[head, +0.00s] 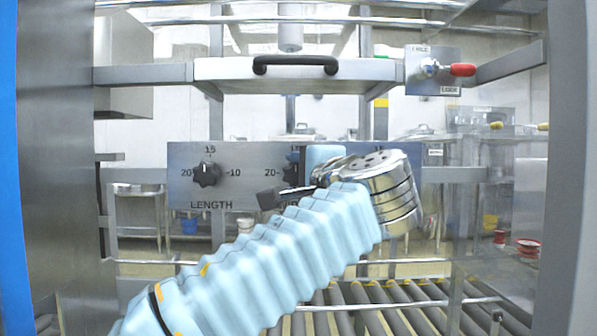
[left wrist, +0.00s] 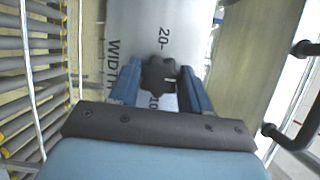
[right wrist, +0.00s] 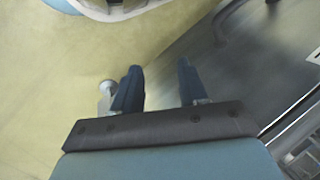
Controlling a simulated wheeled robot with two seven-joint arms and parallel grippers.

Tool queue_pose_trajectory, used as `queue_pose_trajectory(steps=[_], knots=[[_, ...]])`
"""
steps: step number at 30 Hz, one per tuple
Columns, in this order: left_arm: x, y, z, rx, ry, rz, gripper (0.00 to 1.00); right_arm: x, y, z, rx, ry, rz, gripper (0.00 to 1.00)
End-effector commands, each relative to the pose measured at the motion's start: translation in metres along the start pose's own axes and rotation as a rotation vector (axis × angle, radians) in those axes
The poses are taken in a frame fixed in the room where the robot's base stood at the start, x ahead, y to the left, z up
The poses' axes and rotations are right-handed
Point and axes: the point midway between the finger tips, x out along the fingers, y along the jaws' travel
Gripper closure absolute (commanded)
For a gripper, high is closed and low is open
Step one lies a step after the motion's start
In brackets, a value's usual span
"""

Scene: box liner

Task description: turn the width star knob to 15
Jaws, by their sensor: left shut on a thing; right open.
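The width star knob (left wrist: 158,73) is black and lobed, on a grey panel with a printed scale and the word WIDTH. In the left wrist view it sits between the two blue fingers of my left gripper (left wrist: 160,84), which is shut on it. The knob's exact setting cannot be read. My right gripper (right wrist: 159,75) is open and empty in the right wrist view.
The length star knob (head: 207,174) is left of the width knob on the same panel (head: 245,160). A black handle (head: 295,64) is above, and a red-tipped lever (head: 461,70) is at upper right. Rollers (head: 385,318) lie below. Steel posts stand at both sides.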

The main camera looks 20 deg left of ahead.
Motion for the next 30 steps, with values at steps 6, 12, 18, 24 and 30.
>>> queue_pose_trajectory(steps=[6,12,18,24,30], knots=[[0.0001,0.0013,0.0000,-0.020,-0.001,0.012,0.83,-0.0008,-0.0004,0.0000,0.000,0.000,0.000,0.57],[0.0001,0.0016,-0.0001,-0.020,-0.001,0.013,0.83,-0.0007,-0.0004,0.0001,0.000,0.000,0.000,0.57],[0.0001,0.0017,-0.0002,-0.020,-0.001,0.012,0.42,-0.0007,-0.0003,0.0001,0.000,0.000,0.000,0.57],[0.0001,0.0010,-0.0001,-0.020,-0.001,0.011,0.27,-0.0008,-0.0004,0.0001,0.000,0.000,0.000,0.57],[-0.0016,0.0006,-0.0003,-0.020,0.001,0.010,0.27,-0.0006,-0.0003,0.0001,0.000,0.000,0.000,0.57]])
